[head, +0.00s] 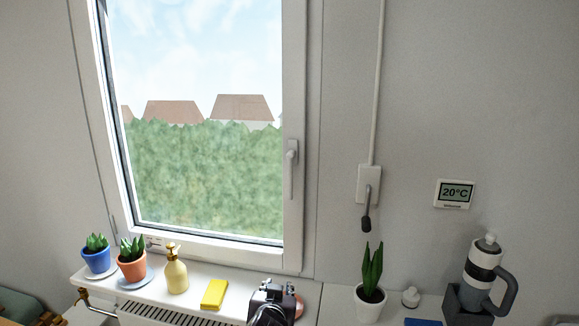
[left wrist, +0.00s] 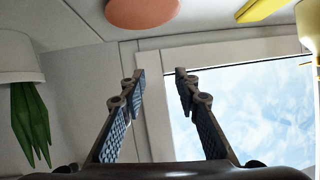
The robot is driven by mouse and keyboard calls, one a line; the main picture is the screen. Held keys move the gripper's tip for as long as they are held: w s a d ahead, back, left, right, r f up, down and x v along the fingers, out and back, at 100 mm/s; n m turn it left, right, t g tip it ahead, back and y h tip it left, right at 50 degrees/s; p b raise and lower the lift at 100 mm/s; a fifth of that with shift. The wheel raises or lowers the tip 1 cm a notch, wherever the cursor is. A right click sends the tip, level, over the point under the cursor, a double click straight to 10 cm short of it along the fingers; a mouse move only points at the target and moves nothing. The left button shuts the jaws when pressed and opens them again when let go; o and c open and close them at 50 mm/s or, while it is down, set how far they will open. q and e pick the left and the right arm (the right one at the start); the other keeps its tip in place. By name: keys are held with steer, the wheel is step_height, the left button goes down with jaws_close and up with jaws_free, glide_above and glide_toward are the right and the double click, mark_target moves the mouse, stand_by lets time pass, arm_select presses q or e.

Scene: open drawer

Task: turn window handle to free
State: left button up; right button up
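The white window handle (head: 292,165) is on the right side of the window frame (head: 293,220) in the head view. Its grip hangs straight down from its base. The window looks closed. My left gripper (head: 272,292) is at the bottom middle of the head view, below the handle and apart from it. In the left wrist view its two fingers (left wrist: 160,75) are spread with nothing between them, and the window pane (left wrist: 240,110) lies beyond them. I cannot make out the handle in that view. My right gripper is in neither view.
The sill holds a blue pot (head: 96,261), a terracotta pot (head: 132,270), a yellow dispenser (head: 177,277), a yellow sponge (head: 214,294) and an orange disc (left wrist: 143,12) beside my gripper. A white potted plant (head: 370,304) and a grey tumbler (head: 483,277) stand at right.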

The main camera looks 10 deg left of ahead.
arm_select(q)
steer(key=w+d+r+n+t+p, duration=0.1)
steer(key=w+r+t, duration=0.25)
steer(key=r, duration=1.25)
steer(key=n+t+y, duration=0.1)
glide_toward(290, 177)
steer(key=w, duration=0.3)
steer(key=w+p, duration=0.1)
steer(key=w, duration=0.1)
steer(key=w+a+p, duration=0.1)
steer(key=w, duration=0.1)
steer(key=w+p, duration=0.1)
steer(key=w, duration=0.1)
steer(key=shift+w+a, duration=0.4)
steer(key=shift+w+a+f+p, duration=0.1)
steer(key=shift+w+p, duration=0.2)
steer(key=shift+w, duration=0.2)
steer(key=shift+c, duration=0.6)
jaws_close()
